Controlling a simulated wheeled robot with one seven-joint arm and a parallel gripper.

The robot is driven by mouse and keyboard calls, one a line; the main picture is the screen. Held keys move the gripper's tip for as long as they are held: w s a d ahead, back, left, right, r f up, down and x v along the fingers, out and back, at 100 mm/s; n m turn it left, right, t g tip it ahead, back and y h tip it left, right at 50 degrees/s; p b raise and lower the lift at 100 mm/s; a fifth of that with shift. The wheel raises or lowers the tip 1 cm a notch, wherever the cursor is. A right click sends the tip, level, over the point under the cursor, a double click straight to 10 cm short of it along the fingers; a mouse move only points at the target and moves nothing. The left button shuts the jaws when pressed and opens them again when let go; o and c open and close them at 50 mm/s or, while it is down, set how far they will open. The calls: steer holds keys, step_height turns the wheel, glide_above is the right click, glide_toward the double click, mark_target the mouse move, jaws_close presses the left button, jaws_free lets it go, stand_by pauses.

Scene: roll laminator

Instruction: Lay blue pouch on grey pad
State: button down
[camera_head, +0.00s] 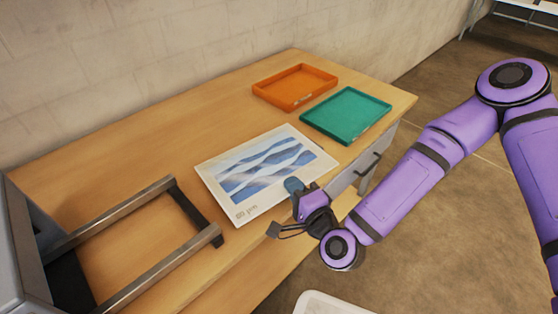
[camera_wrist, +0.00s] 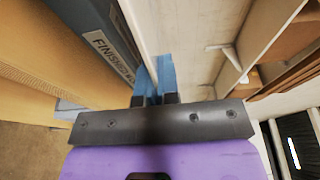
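The pouch (camera_head: 265,170) is a flat white-bordered sheet with blue wave bands and a small thickness mark in its near corner. It is over the table near the front edge; I cannot tell whether it touches the surface. My gripper (camera_head: 296,187), with blue fingertips, is at the middle of its front edge. In the wrist view my gripper (camera_wrist: 155,80) has its fingers close together on a thin pale sheet edge, the pouch (camera_wrist: 140,28) seen edge-on. No grey pad can be made out; the pouch may cover it.
On the wooden table (camera_head: 150,135), an orange tray (camera_head: 262,94) and a green tray (camera_head: 310,121) stand at the back right. A metal rail frame (camera_head: 130,212) extends from the grey machine (camera_head: 18,255) at left. A drawer handle (camera_head: 369,165) sticks out at front right.

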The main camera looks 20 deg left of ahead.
mark_target(269, 203)
steer(key=shift+n+g+y, duration=0.6)
steer(key=shift+n+g, duration=0.1)
steer(key=shift+g, duration=0.2)
steer(key=s+a, duration=0.1)
steer(key=s, duration=0.1)
steer(key=s+a, duration=0.1)
steer(key=s, duration=0.1)
steer(key=s+a, duration=0.1)
steer(key=s, duration=0.1)
steer(key=shift+s, duration=0.2)
steer(key=w+d, duration=0.1)
steer(key=w, duration=0.3)
steer(key=w+d+f, duration=0.1)
steer(key=w, duration=0.4)
steer(key=w+d, duration=0.1)
steer(key=w, duration=0.4)
steer(key=shift+w+f, duration=0.15)
steer(key=shift+w, duration=0.05)
steer(key=f, duration=0.2)
steer(key=shift+w+f, duration=0.35)
steer(key=shift+w, duration=0.05)
steer(key=shift+d+f, duration=0.1)
steer(key=shift+f, duration=0.3)
steer(key=shift+f, duration=0.1)
steer(key=c, duration=1.4)
jaws_free()
steer(key=shift+o, duration=0.2)
